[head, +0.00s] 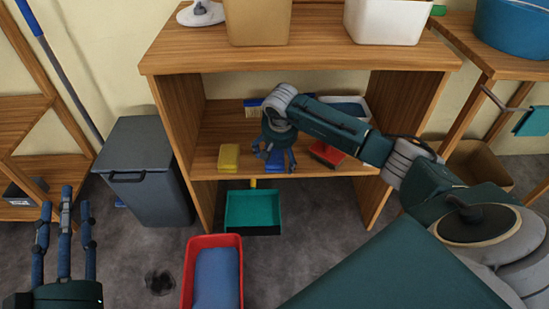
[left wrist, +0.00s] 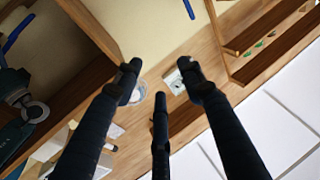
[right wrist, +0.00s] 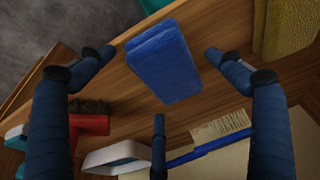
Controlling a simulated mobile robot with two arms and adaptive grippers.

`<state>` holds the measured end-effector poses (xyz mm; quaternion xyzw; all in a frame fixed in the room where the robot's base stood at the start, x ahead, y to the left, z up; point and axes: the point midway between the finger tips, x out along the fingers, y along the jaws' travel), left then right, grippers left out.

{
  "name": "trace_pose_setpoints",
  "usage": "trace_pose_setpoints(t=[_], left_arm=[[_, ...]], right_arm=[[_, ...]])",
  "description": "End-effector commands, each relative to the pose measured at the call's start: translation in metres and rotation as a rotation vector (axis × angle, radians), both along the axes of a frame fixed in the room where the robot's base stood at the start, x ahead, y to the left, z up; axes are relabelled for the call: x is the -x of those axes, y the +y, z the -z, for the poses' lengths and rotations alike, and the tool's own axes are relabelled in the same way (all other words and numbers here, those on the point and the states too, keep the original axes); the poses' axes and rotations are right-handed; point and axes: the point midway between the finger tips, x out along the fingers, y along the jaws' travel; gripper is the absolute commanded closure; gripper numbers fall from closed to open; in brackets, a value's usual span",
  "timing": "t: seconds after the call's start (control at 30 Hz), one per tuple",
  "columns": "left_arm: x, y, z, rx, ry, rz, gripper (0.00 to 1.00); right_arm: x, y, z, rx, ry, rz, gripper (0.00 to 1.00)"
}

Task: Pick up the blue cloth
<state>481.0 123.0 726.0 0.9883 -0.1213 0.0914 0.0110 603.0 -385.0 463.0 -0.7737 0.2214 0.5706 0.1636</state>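The blue cloth (head: 276,160), a thick folded block, lies on the middle shelf near its front edge. In the right wrist view the blue cloth (right wrist: 162,62) lies between my spread fingers, with a gap on each side. My right gripper (head: 274,150) is open just above the cloth and partly covers it in the head view. No finger clearly touches it. My left gripper (head: 66,215) is open and empty at the lower left, far from the shelf; its fingers also show spread in the left wrist view (left wrist: 155,85).
A yellow block (head: 229,157) lies left of the cloth, and a red brush (head: 327,153) lies right of it. A blue-handled brush (right wrist: 215,140) and a white tray (right wrist: 118,156) are close by. The top board (head: 300,57) overhangs the shelf. A red bin (head: 188,275) stands on the floor.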

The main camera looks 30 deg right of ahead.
Motion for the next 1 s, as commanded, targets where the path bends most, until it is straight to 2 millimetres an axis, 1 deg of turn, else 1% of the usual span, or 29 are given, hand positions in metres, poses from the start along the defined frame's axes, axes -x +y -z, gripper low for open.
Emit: trace_pose_setpoints(t=[0.03, 0.07, 0.1, 0.2, 0.47, 0.63, 0.77, 0.87, 1.0], left_arm=[[0.0, 0.0, 0.0, 0.0, 0.0, 0.0, 0.6], [0.0, 0.0, 0.0, 0.0, 0.001, 0.0, 0.6], [0.0, 0.0, 0.0, 0.0, 0.001, 0.0, 0.6], [0.0, 0.0, 0.0, 0.0, 0.001, 0.0, 0.6], [0.0, 0.0, 0.0, 0.0, 0.002, -0.001, 0.6], [-0.001, 0.0, 0.004, -0.005, 0.021, -0.001, 0.6], [-0.002, 0.002, 0.022, -0.026, 0.102, -0.005, 0.6], [-0.002, 0.005, 0.04, -0.047, 0.18, -0.011, 0.6], [0.003, 0.01, 0.07, -0.08, 0.309, -0.019, 0.6]], right_arm=[[0.0, 0.0, 0.0, 0.0, 0.0, 0.0, 0.23], [0.0, 0.0, 0.0, 0.0, 0.0, 0.0, 0.29], [0.0, 0.0, 0.0, 0.0, 0.0, 0.0, 0.37], [0.0, 0.0, 0.0, 0.001, 0.001, 0.0, 0.54], [0.0, 0.0, 0.0, 0.001, 0.001, 0.0, 0.54], [0.0, -0.001, -0.005, 0.001, 0.0, 0.0, 0.54], [0.0, -0.001, -0.014, 0.003, -0.001, 0.001, 0.54], [0.0, -0.001, -0.025, 0.002, -0.001, 0.0, 0.54], [0.0, -0.001, -0.041, 0.002, -0.001, 0.0, 0.54]])
